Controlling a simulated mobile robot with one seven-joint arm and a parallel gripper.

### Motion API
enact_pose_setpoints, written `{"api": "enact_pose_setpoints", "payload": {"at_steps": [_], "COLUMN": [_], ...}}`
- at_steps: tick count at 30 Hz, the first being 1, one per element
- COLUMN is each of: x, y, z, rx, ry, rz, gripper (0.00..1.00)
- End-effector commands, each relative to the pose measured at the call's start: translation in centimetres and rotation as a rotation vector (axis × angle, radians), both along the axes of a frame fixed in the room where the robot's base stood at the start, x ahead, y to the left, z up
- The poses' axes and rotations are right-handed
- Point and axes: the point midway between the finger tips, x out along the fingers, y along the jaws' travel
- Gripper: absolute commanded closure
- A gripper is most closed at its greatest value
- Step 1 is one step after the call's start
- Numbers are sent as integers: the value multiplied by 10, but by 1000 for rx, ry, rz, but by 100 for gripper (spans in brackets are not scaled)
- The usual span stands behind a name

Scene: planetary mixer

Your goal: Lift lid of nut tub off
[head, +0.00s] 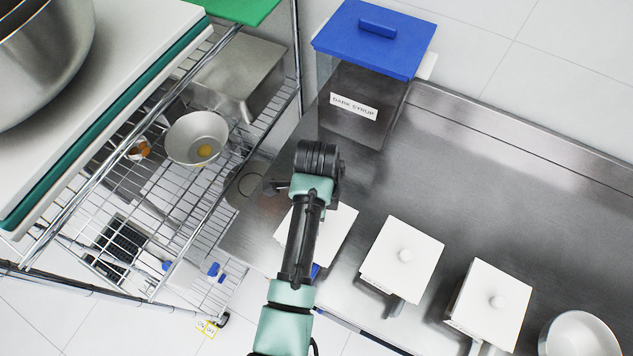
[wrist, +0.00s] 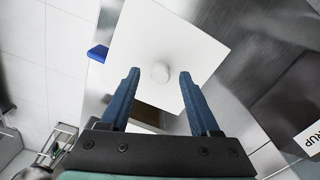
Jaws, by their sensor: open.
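Three white square lids with round knobs sit in a row of tubs on the steel counter in the head view. No nut label is readable. The left lid (head: 342,232) is partly hidden by my arm. In the wrist view a white lid (wrist: 195,45) with a round knob (wrist: 160,72) lies right ahead of my gripper (wrist: 159,74). My gripper is open, its two dark blue fingers either side of the knob in the picture, with gaps on both sides. I cannot tell the remaining depth to the knob. A brown patch (wrist: 146,116) shows below the lid, between the fingers.
Two more lidded tubs (head: 403,254) (head: 495,298) and a steel bowl (head: 578,335) stand to the right. A dark syrup bin (head: 352,118) with a blue lid (head: 375,38) stands behind. A wire rack (head: 170,215) is at left. The counter's back right is clear.

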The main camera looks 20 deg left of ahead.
Motion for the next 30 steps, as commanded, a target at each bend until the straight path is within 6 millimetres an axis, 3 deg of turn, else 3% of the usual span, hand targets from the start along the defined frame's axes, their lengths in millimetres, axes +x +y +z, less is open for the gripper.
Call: {"api": "enact_pose_setpoints", "payload": {"at_steps": [11,21,26,27,30], "x": [0,0,0,0,0], "y": [0,0,0,0,0], "z": [-6,-5,-5,-5,-5], "rx": [0,0,0,0,0], "ry": [0,0,0,-1,-1], "rz": [0,0,0,0,0], "gripper": [37,98,100,75,93]}}
